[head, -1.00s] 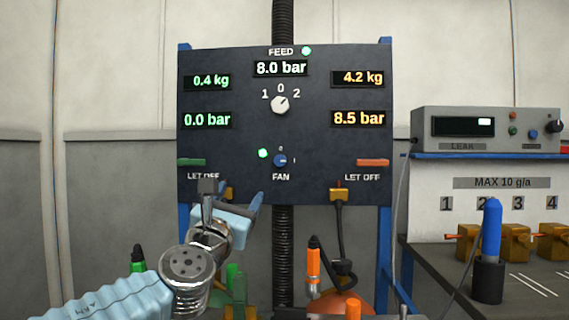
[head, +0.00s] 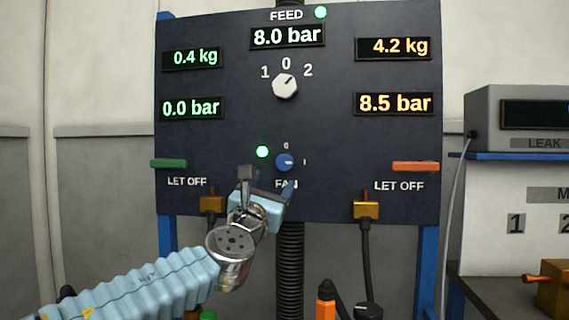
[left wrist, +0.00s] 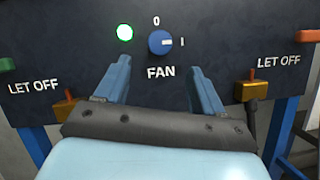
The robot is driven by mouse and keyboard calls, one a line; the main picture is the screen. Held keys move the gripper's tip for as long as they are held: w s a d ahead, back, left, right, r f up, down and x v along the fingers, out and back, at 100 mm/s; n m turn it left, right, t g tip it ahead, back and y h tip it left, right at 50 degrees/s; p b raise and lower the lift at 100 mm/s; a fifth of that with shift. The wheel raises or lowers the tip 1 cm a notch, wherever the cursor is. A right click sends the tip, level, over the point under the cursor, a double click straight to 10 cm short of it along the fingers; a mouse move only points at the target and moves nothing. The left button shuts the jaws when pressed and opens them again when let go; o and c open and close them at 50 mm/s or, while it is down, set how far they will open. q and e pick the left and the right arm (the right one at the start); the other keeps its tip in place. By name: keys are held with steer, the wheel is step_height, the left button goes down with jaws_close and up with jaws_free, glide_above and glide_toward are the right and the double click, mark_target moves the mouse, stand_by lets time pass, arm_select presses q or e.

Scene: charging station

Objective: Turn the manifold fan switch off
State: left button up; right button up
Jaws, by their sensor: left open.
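The fan switch (head: 285,162) is a small blue knob low on the dark panel (head: 220,135). In the left wrist view the fan switch (left wrist: 160,42) has its white mark pointing right at "I", with "0" above it. A green lamp (head: 262,152) glows to its left, and it also shows in the left wrist view (left wrist: 124,32). My left gripper (head: 268,187) is open and empty just below the knob, partly covering the FAN label. In the left wrist view its two blue fingers (left wrist: 159,80) stand apart below the knob, not touching it. My right gripper is not in view.
The white feed knob (head: 285,86) sits higher on the panel. A green let-off lever (head: 169,163) is at left and a red one (head: 416,166) at right. Yellow connectors hang below the panel, the right one (head: 366,210) with a cable. A leak device (head: 520,120) stands at right.

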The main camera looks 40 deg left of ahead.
mark_target(284, 165)
arm_select(q)
steer(key=p+x, duration=0.1)
steer(key=x, duration=0.9)
steer(key=c, duration=1.1)
steer(key=shift+o, duration=0.2)
steer(key=shift+f, duration=0.1)
